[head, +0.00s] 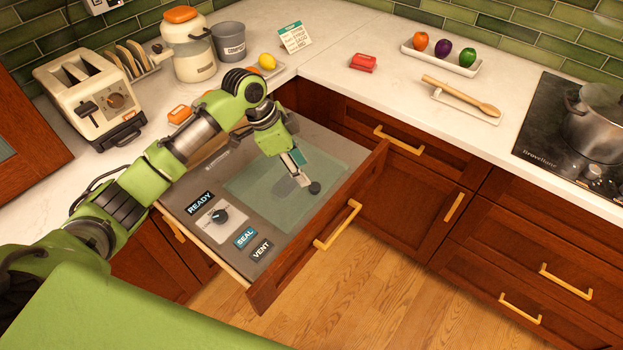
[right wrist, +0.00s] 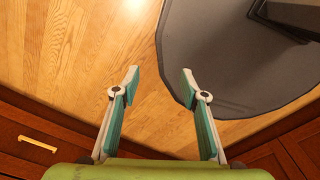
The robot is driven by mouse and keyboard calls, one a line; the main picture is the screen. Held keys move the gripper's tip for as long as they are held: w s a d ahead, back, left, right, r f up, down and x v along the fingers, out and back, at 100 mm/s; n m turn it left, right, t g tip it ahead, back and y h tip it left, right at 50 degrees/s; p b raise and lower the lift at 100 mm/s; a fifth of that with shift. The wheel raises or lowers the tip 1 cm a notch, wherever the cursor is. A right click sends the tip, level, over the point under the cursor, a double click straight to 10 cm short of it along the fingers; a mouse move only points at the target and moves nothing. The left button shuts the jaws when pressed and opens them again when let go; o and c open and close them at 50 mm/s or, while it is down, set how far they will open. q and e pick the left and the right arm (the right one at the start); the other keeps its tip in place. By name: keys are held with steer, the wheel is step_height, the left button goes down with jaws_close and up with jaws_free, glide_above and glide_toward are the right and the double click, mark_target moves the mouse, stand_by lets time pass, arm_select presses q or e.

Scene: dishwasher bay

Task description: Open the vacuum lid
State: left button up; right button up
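The vacuum drawer (head: 215,247) is pulled out under the counter corner. Its translucent greenish lid (head: 255,184) looks flat in the drawer's top panel. The panel has a dark dial and READY, SEAL and VENT labels on the left. My left gripper (head: 306,186) reaches down over the middle of the lid, its tips by a small dark round spot. I cannot tell whether the tips touch the lid or whether the fingers are apart. My right gripper (right wrist: 160,82) is open and empty above the wooden floor in the right wrist view; it does not show in the head view.
The drawer's wooden front with a gold handle (head: 338,225) stands out over the floor. A toaster (head: 90,97), orange-lidded jar (head: 188,48) and grey compost bin (head: 229,42) stand behind my left arm. A stove with a pot (head: 598,125) is at right. The floor ahead is clear.

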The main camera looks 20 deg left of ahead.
mark_target(314, 186)
arm_select(q)
steer(key=x, duration=0.4)
steer(key=shift+w+a+p, duration=0.1)
steer(key=shift+w+p, duration=0.05)
steer(key=shift+p, duration=0.15)
steer(key=shift+x, duration=1.2)
steer(key=shift+f, duration=0.25)
steer(key=shift+w+d+f, duration=0.1)
steer(key=shift+d+f, duration=0.1)
steer(key=shift+f, duration=0.15)
steer(key=c, duration=0.9)
jaws_close()
steer(key=shift+r, duration=0.1)
arm_select(e)
steer(key=shift+w+a+r, duration=0.2)
steer(key=shift+w+r, duration=0.15)
steer(key=shift+w, duration=0.3)
steer(key=shift+w+a+r, duration=0.15)
steer(key=shift+w+r, duration=0.2)
steer(key=shift+w, duration=0.25)
